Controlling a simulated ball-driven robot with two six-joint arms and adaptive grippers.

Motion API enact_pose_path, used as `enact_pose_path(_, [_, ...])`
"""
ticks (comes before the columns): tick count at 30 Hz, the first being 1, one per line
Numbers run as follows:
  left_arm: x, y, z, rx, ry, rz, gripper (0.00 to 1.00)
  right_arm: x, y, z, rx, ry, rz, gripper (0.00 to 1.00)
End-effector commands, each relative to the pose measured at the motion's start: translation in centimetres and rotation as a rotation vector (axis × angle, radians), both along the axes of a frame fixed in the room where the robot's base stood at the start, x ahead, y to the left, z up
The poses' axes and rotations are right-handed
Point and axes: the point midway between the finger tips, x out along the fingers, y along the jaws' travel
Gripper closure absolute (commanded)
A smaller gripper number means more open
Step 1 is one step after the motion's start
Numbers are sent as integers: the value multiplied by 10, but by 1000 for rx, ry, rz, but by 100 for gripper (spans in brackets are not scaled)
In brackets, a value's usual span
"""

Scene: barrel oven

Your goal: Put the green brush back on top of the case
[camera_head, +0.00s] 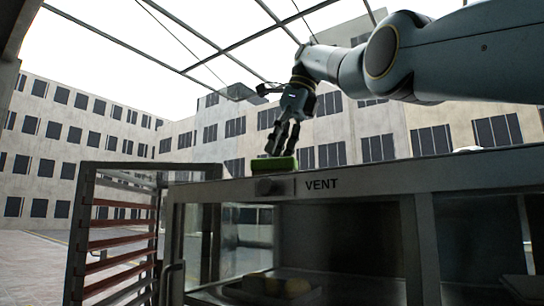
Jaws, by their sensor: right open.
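The green brush (274,164) is at the top front edge of the metal case (375,178), just above the dark knob and left of the word VENT. My right gripper (282,140) comes down from above with its fingers at the brush. Its jaws are open, and the fingertips are right at or just behind the brush. I cannot tell whether they touch it. The brush appears to rest on the top of the case; its underside is partly hidden by the edge. My left gripper is out of view.
A rack (112,235) with several reddish shelves stands at the left of the case. Behind the case's glass front lie a tray and yellowish items (275,286). A small pale object (468,149) lies on the case top at right. Buildings stand behind.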

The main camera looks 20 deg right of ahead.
Motion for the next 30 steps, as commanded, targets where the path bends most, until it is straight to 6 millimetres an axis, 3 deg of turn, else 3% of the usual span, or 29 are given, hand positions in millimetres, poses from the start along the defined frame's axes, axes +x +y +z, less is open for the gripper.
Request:
enact_pose_path(1, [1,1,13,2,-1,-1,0,-3,-4,19,0,-1,0,36])
enact_pose_path(3, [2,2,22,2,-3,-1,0,-6,-9,34,0,-2,-1,36])
enact_pose_path(10, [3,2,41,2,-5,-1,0,-15,-21,67,1,-1,0,36])
enact_pose_path(30, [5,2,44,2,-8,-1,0,-17,-25,73,0,0,0,36])
